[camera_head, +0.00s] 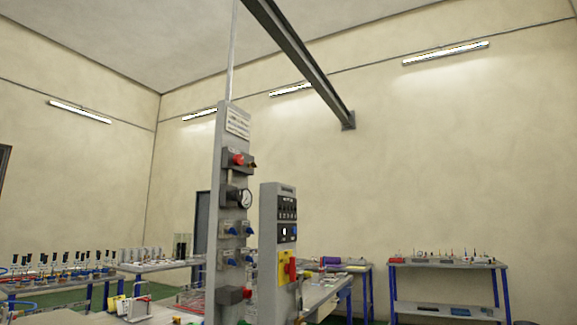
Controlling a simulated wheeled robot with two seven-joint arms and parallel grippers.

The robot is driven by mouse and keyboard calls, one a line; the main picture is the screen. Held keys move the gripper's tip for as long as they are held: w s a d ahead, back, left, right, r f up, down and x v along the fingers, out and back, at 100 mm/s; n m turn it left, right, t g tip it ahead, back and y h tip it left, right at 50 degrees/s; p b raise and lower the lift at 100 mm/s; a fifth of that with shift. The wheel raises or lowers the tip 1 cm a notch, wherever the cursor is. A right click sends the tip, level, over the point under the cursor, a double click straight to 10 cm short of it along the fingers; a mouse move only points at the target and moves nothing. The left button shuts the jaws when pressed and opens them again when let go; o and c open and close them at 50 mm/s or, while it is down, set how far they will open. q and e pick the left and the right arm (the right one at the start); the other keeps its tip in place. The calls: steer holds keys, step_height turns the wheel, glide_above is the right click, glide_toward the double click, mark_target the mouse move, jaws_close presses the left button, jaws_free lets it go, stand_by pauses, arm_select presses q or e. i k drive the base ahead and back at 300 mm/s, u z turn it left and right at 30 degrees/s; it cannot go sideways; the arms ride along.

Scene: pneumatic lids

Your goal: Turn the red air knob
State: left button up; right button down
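A tall grey panel post (226,210) stands near the middle of the head view. Near its top, a dark block carries a round red knob (238,159). Lower on the same post is a smaller red part (247,293) on a dark block. A red handle on a yellow plate (288,268) sits on the shorter grey box to the right. I cannot tell from the view alone which red part is the air knob. Neither of my grippers is in view.
A pressure gauge (245,197) and blue fittings (232,231) sit on the post. The shorter grey control box (279,215) stands just right of it. Blue-legged benches with equipment stand at left and at right (440,265). An overhead beam (300,60) crosses above.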

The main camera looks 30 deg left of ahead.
mark_target(238, 159)
steer(key=i, duration=0.85)
steer(key=u, duration=0.25)
